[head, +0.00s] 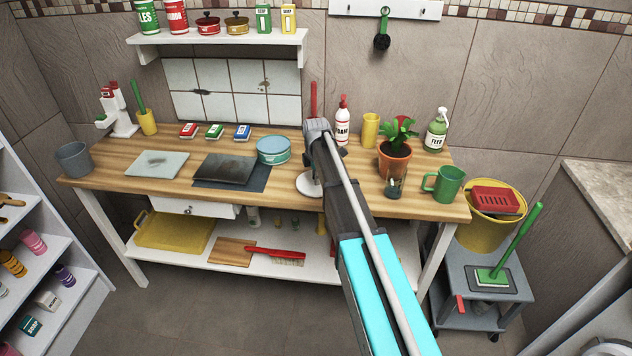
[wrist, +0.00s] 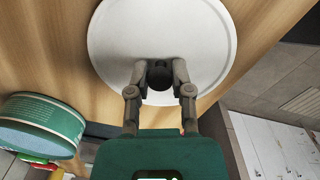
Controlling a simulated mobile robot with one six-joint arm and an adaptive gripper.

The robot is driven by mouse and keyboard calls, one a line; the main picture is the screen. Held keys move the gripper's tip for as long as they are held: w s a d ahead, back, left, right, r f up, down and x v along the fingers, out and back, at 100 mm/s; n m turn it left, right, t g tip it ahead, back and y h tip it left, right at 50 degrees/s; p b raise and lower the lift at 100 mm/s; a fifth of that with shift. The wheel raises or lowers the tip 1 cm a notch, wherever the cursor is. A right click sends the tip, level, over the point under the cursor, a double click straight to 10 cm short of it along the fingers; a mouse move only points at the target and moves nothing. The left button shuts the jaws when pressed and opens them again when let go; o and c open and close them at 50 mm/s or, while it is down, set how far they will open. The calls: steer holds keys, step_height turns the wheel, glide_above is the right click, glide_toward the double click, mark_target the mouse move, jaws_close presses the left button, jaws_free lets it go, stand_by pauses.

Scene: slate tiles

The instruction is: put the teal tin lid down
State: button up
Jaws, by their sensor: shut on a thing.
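The lid is a pale grey-white disc (wrist: 160,30) with a dark knob (wrist: 159,75) at its middle, not teal in these views. My gripper (wrist: 160,68) is shut on the knob, with a fingertip on either side. In the head view part of the lid (head: 307,187) shows at the end of my arm, over the wooden worktop right of the teal tin. I cannot tell whether it touches the wood. The round teal tin (head: 273,151) stands on the worktop; it also shows in the wrist view (wrist: 38,128) at lower left, apart from the lid.
On the worktop (head: 330,204), a dark plate on a dark mat (head: 238,186) lies left of the tin. A potted plant (head: 394,160), a dark glass (head: 394,188) and a green mug (head: 446,184) stand to the right. A red-topped bottle (head: 342,124) stands behind. Bare wood shows around the lid.

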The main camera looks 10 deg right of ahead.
steer(key=shift+f, duration=0.1)
stand_by(0.3)
steer(key=o, duration=0.8)
step_height(320, 180, up, 12)
steer(key=p, duration=1.2)
steer(key=shift+s, duration=0.15)
stand_by(0.5)
steer(key=s+m, duration=0.6)
steer(key=s, duration=0.3)
steer(key=s+m, duration=0.6)
steer(key=s, duration=0.4)
steer(key=s+m, duration=0.6)
steer(key=s, duration=0.4)
steer(key=shift+m, duration=0.4)
